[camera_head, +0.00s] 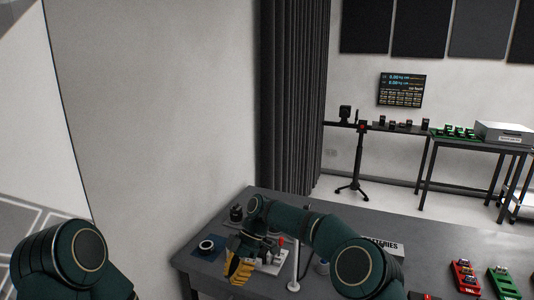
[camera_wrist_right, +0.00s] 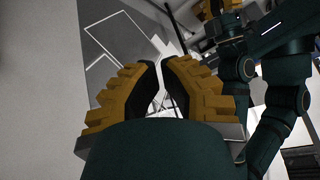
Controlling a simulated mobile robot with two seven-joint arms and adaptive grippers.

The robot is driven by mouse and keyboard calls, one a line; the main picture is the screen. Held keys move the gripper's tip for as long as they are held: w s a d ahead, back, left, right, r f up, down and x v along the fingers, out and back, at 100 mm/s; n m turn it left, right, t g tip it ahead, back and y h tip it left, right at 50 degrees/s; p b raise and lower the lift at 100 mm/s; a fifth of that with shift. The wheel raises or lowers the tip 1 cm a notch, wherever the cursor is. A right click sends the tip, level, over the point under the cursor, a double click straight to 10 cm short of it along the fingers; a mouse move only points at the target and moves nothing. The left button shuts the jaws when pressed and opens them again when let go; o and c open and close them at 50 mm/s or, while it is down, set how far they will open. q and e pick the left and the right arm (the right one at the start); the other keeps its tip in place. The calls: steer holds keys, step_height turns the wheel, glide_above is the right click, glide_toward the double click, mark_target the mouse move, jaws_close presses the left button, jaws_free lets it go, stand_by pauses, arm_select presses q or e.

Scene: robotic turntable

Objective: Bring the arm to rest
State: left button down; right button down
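My right gripper (camera_head: 240,268), with yellow ridged fingers, hangs down at the left part of the dark table (camera_head: 205,276). Its arm reaches in from the lower right and bends over the table. In the right wrist view the two fingers (camera_wrist_right: 161,88) stand apart with a gap between them, and nothing is seen held there. In the head view my left arm shows only as a dark green link at the lower left, and its gripper is outside that view. A yellow finger-like part (camera_wrist_right: 212,8) at the top of the right wrist view may be my left gripper, cut off.
A round dark device (camera_head: 208,246) and a white-based device (camera_head: 272,262) with a red knob stand close to the right gripper. A red device (camera_head: 465,277) and a green device (camera_head: 503,283) lie at the table's right. A wall borders the left; a dark curtain (camera_head: 293,95) hangs behind.

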steer(key=s+d+f+m+t+b, duration=0.1)
steer(key=s+d+f+m+t, duration=0.2)
steer(key=f+m, duration=0.45)
steer(key=s+d+f+m+t, duration=0.1)
steer(key=s+d+f+m, duration=0.3)
steer(key=f, duration=0.6)
arm_select(q)
steer(key=shift+d+f+b, duration=0.2)
steer(key=shift+f+b, duration=0.3)
steer(key=shift+f, duration=0.65)
arm_select(e)
steer(key=s+d+f+m+t, duration=0.1)
steer(key=s+d+f+m, duration=0.2)
steer(key=s+d+m, duration=0.3)
steer(key=s+d+f+m+t+h, duration=0.1)
steer(key=s+d+f+m+t, duration=0.1)
steer(key=s+d+m, duration=0.4)
steer(key=s+f+m, duration=0.1)
steer(key=s+m, duration=0.1)
steer(key=s, duration=0.2)
steer(key=shift+s+d+t, duration=0.15)
steer(key=shift+s+t, duration=0.15)
